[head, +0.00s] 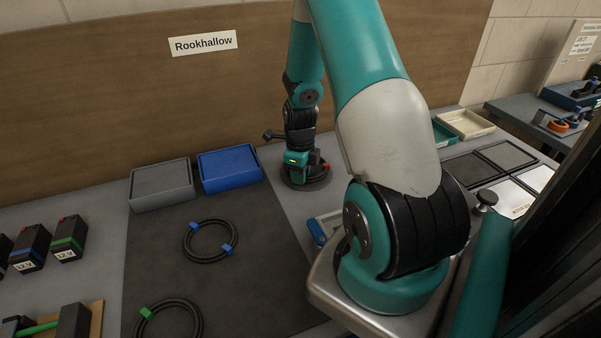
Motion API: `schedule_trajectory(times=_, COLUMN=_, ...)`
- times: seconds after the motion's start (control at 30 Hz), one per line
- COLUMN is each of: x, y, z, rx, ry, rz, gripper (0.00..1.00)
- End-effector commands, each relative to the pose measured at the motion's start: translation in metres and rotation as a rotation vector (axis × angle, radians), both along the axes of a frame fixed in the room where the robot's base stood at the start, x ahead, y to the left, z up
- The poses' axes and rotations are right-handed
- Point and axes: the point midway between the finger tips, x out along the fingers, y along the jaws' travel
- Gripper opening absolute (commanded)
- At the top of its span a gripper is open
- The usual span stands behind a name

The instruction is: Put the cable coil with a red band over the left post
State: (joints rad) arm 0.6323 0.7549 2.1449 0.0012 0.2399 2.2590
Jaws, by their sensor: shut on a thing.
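My gripper (303,177) points down beyond the dark mat, near the back wall, and is shut on a dark cable coil (318,182). A small red patch, seemingly the red band (325,166), shows at the coil's right side. The gripper and wrist cover much of the coil, and I cannot tell whether it touches the table. I cannot make out the left post; my arm covers much of the area to the right.
A coil with blue bands (187,244) and one with a green band (197,321) lie on the dark mat (265,285). Grey (162,182) and blue (230,166) boxes stand behind. Batteries (68,240) sit left; trays (465,123) stand back right.

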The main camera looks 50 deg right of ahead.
Motion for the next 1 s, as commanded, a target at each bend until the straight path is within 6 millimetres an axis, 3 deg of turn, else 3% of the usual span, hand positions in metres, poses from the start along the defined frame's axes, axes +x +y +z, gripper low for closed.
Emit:
schedule_trajectory(times=0.87, x=0.0, y=0.0, z=-0.013, rx=-0.001, ry=0.0, rz=0.0, gripper=0.0)
schedule_trajectory(times=0.9, x=0.0, y=0.0, z=-0.012, rx=-0.001, ry=-0.001, rz=0.0, gripper=0.3)
schedule_trajectory(times=1.0, x=0.0, y=0.0, z=-0.012, rx=-0.001, ry=-0.001, rz=0.0, gripper=0.34)
